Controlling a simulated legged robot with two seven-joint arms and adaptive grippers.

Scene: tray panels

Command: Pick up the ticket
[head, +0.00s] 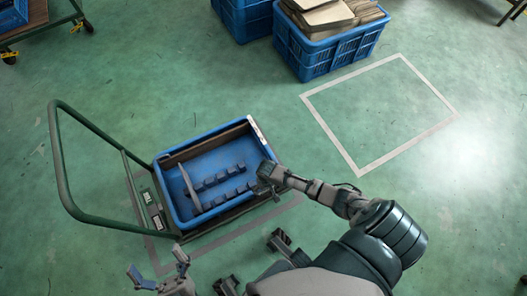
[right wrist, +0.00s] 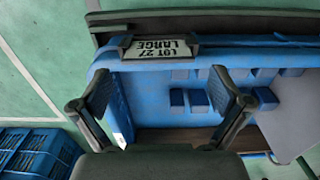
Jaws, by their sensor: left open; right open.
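A white card printed "LOT 27 LARGE" (right wrist: 160,48) sits in a dark holder at the tray's far rim in the right wrist view. It is the only lettered ticket I can read. In the head view, small dark and white holders (head: 157,219) show beside the tray's left side. A pale strip (head: 261,137) lies along the tray's right rim. My right gripper (head: 268,180) is open and empty over the tray's right edge; its spread fingers (right wrist: 163,92) show in the wrist view, below the card and apart from it. My left gripper (head: 158,272) is open and empty at the bottom left.
The blue tray (head: 174,205) rests on a cart with a green handle (head: 62,165). It holds a grey panel (head: 189,188) and several blue blocks (head: 222,178). A blue crate of brown pieces (head: 318,60) stands behind. The taped floor square (head: 330,139) is empty.

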